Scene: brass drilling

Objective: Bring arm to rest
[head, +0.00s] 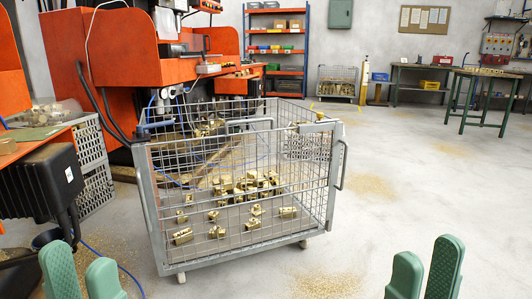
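My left gripper (80,254) shows at the bottom left as two green fingers with their tips apart and nothing between them. My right gripper (427,250) shows at the bottom right, also with two green fingertips apart and empty. Both point up into the view, in front of a wire mesh cart (240,238) and clear of it in the picture. The rest of both arms is out of view. Several brass parts (245,185) lie on the floor of the cart.
A red-orange machine (105,50) stands behind the cart, with a black motor-like unit (45,185) at the left edge. Blue shelving (277,50), a second mesh cart (337,83) and green-legged tables (485,75) stand farther back. Open concrete floor with brass chips (370,187) lies to the right.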

